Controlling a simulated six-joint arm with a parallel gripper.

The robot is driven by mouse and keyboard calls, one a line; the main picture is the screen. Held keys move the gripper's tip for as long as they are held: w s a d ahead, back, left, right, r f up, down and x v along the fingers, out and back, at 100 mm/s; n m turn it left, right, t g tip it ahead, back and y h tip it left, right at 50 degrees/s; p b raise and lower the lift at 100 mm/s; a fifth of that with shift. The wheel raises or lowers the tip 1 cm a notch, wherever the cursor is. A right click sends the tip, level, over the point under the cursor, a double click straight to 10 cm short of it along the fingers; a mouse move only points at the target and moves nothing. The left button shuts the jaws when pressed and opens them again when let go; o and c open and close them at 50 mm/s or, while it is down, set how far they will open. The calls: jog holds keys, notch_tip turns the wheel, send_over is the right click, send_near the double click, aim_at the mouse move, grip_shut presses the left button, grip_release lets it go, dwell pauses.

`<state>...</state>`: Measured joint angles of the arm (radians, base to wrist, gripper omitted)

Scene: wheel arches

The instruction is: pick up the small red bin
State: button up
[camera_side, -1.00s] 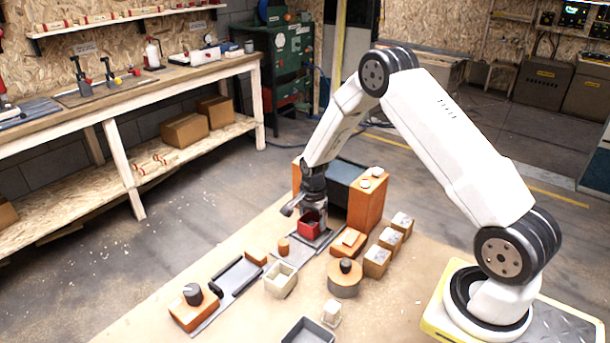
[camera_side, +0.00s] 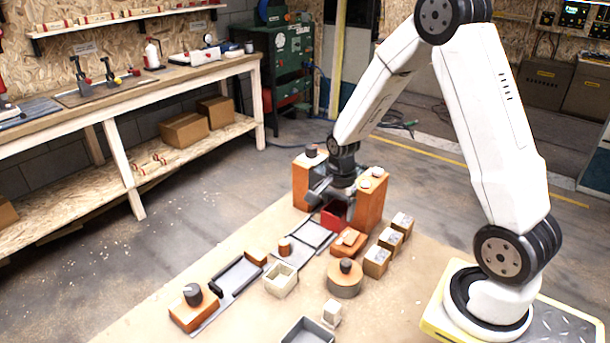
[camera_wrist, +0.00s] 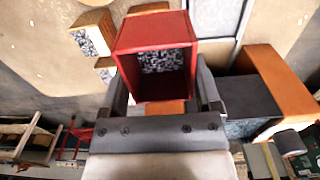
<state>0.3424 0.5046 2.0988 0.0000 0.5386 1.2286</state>
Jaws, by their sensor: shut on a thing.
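The small red bin (camera_side: 334,215) is held in my gripper (camera_side: 338,197), just in front of the dark arch panel between two orange blocks. In the wrist view the red bin (camera_wrist: 155,60) sits between the two fingers of my gripper (camera_wrist: 163,92), which are shut on its sides. Its open side shows a speckled grey inside. In the side view my gripper's fingers partly hide the bin, and I cannot tell the exact gap below it.
Tall orange blocks stand left (camera_side: 307,180) and right (camera_side: 369,203) of the gripper. A flat grey tray (camera_side: 312,234), a cream open box (camera_side: 281,280), a round orange-grey piece (camera_side: 345,281) and small speckled-top blocks (camera_side: 390,240) lie in front. Bare board shows at the lower left.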

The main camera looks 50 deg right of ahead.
jog(key=shift+s+a+r, duration=0.2)
jog(key=shift+s+r, duration=0.15)
jog(key=shift+s, duration=0.35)
jog(key=shift+s+a+r, duration=0.15)
jog(key=shift+s+r, duration=0.15)
jog(key=shift+s, duration=0.4)
jog(key=shift+s+a+r, duration=0.2)
jog(key=shift+s+r, duration=0.15)
jog(key=shift+s, duration=0.35)
jog(key=shift+w+a, duration=0.1)
